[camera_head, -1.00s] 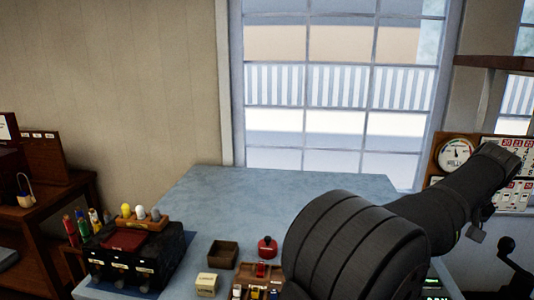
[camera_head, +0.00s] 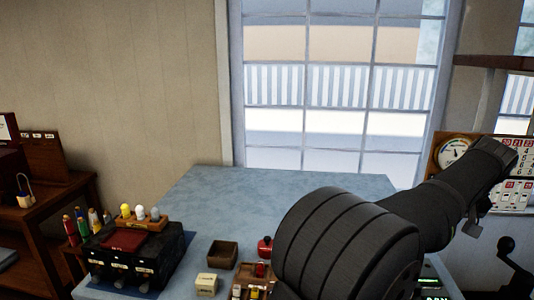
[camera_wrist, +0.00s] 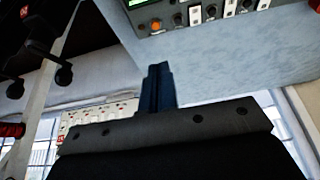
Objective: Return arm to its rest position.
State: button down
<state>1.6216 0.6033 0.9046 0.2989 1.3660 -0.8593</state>
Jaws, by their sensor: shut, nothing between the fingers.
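My arm (camera_head: 350,240) fills the lower right of the head view, its black links reaching from the front toward the gauge and calendar on the right. My gripper is not clearly visible there. In the wrist view my gripper (camera_wrist: 158,85) shows as two dark blue fingers pressed together, with nothing between them. Behind the fingers is the pale blue tabletop (camera_wrist: 215,65), apart from them as far as I can tell.
The blue-grey table (camera_head: 270,190) carries a black box with levers (camera_head: 135,260), a small brown tray (camera_head: 222,252), a cream box (camera_head: 206,284) and a red item (camera_head: 265,245) close beside my arm. A round gauge (camera_head: 455,148) hangs at right. Levers (camera_wrist: 62,72) show left in the wrist view.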

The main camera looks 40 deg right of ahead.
jog(key=w+a, duration=0.3)
jog(key=w, duration=0.2)
jog(key=shift+a+r, duration=0.25)
jog(key=shift+r, duration=0.15)
jog(key=c, duration=0.8)
grip_release()
jog(key=o, duration=0.4)
jog(key=shift+a+r, duration=0.1)
jog(key=shift+r, duration=0.05)
jog(key=o, duration=0.4)
jog(key=a+r, duration=0.4)
jog(key=a, duration=0.1)
jog(key=shift+s+r, duration=0.15)
jog(key=shift+r, duration=0.15)
jog(key=a+r+t+h, duration=0.1)
jog(key=a+r, duration=0.4)
jog(key=a, duration=0.4)
jog(key=x, duration=1)
